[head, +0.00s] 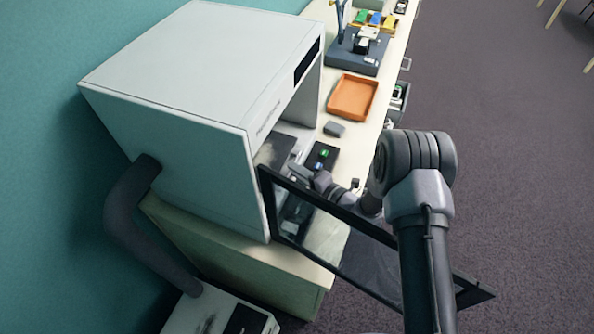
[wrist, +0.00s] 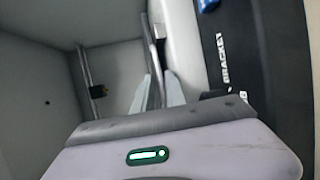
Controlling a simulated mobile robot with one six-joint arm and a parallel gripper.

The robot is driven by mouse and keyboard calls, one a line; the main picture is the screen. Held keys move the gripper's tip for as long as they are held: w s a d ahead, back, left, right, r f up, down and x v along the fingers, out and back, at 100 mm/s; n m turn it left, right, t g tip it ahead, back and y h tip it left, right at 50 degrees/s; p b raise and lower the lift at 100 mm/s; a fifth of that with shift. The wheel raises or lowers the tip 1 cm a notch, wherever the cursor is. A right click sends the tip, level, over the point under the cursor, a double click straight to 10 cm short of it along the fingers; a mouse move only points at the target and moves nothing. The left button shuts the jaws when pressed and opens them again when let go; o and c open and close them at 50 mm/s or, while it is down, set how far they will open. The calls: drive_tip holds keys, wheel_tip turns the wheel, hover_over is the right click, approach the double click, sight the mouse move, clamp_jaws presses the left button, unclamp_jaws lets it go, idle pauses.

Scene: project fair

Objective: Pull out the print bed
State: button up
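The printer is a large white box (head: 190,85) with an open front and a dark-framed glass door (head: 350,212) swung out. The print bed (head: 271,151) seems to be the dark, speckled plate just inside the opening; my arm and the door partly block it. My gripper (head: 294,167) is at the opening beside the plate's front edge. In the wrist view my gripper (wrist: 157,80) has two pale fingers a little apart, with a thin grey upright strip between or just behind them. Whether they touch or clamp the strip is unclear.
A black mat marked BRACKET (wrist: 250,55) lies close beside the printer, with small coloured pieces on it. An orange tray (head: 353,97) and a small grey block (head: 334,129) stand farther along the bench. The door hangs close around my arm.

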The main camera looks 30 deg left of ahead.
clamp_jaws()
idle(1.3)
drive_tip(key=w+d, duration=0.2)
drive_tip(key=d, duration=1.6)
drive_tip(key=shift+d+b, duration=0.35)
drive_tip(key=shift+o, duration=0.7)
unclamp_jaws()
drive_tip(key=v, duration=1.7)
drive_tip(key=shift+d+p, duration=0.2)
drive_tip(key=shift+p, duration=0.25)
